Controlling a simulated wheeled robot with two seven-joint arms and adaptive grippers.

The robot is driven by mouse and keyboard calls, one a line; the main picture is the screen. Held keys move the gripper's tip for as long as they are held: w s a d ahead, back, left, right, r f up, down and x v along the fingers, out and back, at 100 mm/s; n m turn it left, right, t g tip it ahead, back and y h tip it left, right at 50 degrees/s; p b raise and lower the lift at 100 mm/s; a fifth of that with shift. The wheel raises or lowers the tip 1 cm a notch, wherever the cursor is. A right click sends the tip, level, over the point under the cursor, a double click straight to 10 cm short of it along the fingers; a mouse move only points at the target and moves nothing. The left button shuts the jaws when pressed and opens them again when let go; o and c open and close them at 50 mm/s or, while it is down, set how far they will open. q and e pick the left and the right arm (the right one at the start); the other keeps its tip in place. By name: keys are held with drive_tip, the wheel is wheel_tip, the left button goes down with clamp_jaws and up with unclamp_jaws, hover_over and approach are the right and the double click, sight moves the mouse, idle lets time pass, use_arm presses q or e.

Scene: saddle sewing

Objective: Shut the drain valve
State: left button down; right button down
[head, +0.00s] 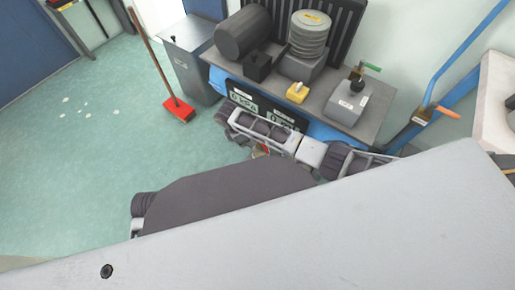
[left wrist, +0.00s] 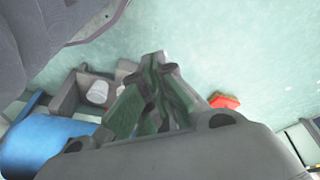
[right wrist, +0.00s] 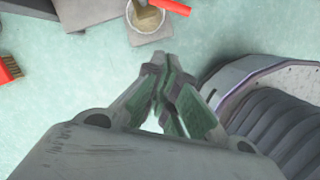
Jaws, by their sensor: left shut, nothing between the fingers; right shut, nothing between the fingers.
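The likely drain valve shows at the top edge of the right wrist view as a tan or brass body (right wrist: 146,17) with a red lever (right wrist: 172,6) pointing right. It sits over a round white cup (right wrist: 143,14); its upper part is cut off. My right gripper (right wrist: 165,85) is shut and empty, its fingertips apart from the lever and below it in that picture. In the head view a small red and yellow bit (head: 260,151) shows beside my right arm, mostly hidden. My left gripper (left wrist: 160,85) is shut and empty in the left wrist view, over the floor side.
A blue tank (left wrist: 45,145) and a grey box (left wrist: 78,92) with a white cylinder in it show in the left wrist view. A red broom (head: 178,109) leans by a grey bin (head: 190,62).

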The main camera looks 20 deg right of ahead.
drive_tip(key=shift+f, duration=0.15)
